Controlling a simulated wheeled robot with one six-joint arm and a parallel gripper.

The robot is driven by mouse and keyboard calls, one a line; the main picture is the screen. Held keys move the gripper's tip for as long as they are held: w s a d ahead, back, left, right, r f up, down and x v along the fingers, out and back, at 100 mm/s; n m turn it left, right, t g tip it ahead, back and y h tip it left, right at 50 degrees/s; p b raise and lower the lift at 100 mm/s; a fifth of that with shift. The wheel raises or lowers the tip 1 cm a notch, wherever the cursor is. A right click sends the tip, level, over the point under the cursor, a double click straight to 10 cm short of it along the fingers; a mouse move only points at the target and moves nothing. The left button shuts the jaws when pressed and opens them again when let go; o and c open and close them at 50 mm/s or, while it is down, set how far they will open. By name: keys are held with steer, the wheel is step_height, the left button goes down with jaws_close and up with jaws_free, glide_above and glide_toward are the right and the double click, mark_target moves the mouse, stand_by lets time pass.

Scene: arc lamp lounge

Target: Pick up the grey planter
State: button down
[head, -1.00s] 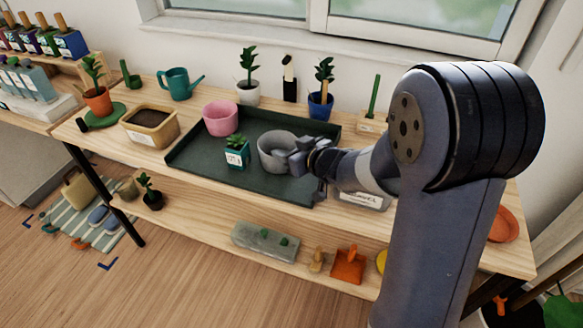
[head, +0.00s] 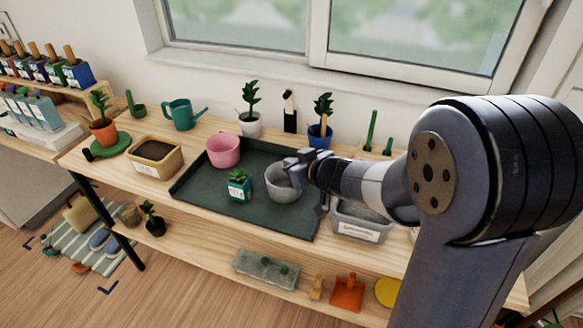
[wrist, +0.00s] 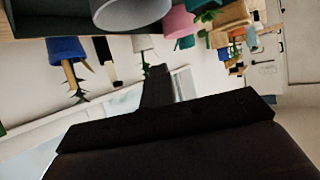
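The grey planter (head: 283,188) stands on the dark green tray (head: 205,190) on the wooden table, right of the small teal pot. My gripper (head: 303,163) is at the upper right of the planter's rim in the head view and overlaps it there. Whether they touch I cannot tell. In the wrist view the grey planter (wrist: 125,10) is cut off by the top edge, apart from the dark finger (wrist: 157,88). Only one finger shows clearly, so the gap between the fingers is hidden. Nothing shows held.
On the tray are a pink pot (head: 224,150) and a teal pot (head: 239,188) with a succulent. A blue pot (head: 320,135) and a white pot (head: 249,125) stand behind. A labelled grey bin (head: 362,225) lies right, under my arm. The tray's front left is bare.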

steer(key=shift+c, duration=2.2)
jaws_free()
